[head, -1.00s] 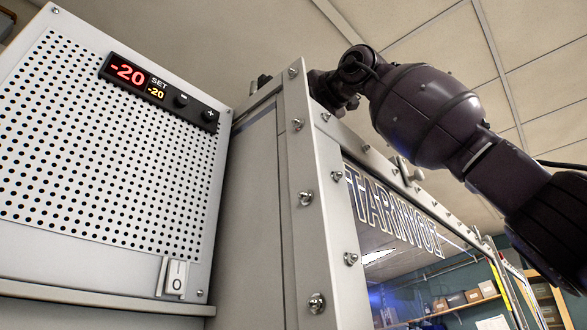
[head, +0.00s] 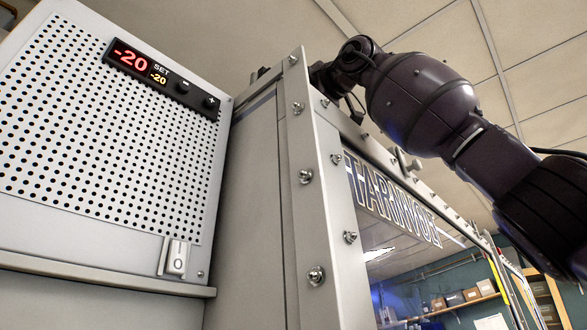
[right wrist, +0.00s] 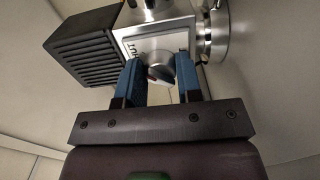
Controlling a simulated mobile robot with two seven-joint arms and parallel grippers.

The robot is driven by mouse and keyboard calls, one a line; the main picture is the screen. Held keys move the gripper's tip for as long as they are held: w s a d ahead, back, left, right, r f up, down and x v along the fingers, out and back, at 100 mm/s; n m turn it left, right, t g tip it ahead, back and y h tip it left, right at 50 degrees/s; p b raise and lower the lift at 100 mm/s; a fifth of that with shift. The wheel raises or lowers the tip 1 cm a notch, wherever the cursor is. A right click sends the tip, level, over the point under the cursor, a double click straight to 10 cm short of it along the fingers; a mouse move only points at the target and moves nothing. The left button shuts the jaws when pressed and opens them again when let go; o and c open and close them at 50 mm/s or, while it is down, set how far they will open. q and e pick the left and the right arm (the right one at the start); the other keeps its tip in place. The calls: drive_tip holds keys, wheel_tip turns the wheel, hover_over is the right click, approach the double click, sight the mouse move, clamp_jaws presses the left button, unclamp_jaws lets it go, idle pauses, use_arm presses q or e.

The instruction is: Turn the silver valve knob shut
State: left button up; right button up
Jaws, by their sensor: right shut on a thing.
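In the right wrist view the silver valve knob (right wrist: 161,73) sits on the face of a silver valve body (right wrist: 160,42) with lettering beside it. A small red and white mark shows at the knob's lower edge. My right gripper (right wrist: 158,66) has its two blue fingers on either side of the knob and is shut on it. In the head view my right arm reaches over the top of the grey cabinet (head: 265,200); its gripper and the knob are hidden there. My left gripper is in neither view.
A dark ribbed block (right wrist: 88,48) adjoins the valve body on the left, and a round metal flange (right wrist: 213,35) is on the right. A perforated panel (head: 90,130) with a red display (head: 130,57) reading -20 stands at left. Studs line the cabinet frame.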

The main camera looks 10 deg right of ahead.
idle(0.4)
drive_tip(key=o, duration=0.9)
drive_tip(key=shift+o, duration=0.2)
drive_tip(key=shift+s+d, duration=0.15)
drive_tip(key=shift+s, duration=0.05)
drive_tip(key=b+v, duration=0.2)
drive_tip(key=v, duration=0.7)
drive_tip(key=shift+s+d, duration=0.35)
drive_tip(key=shift+s, duration=0.2)
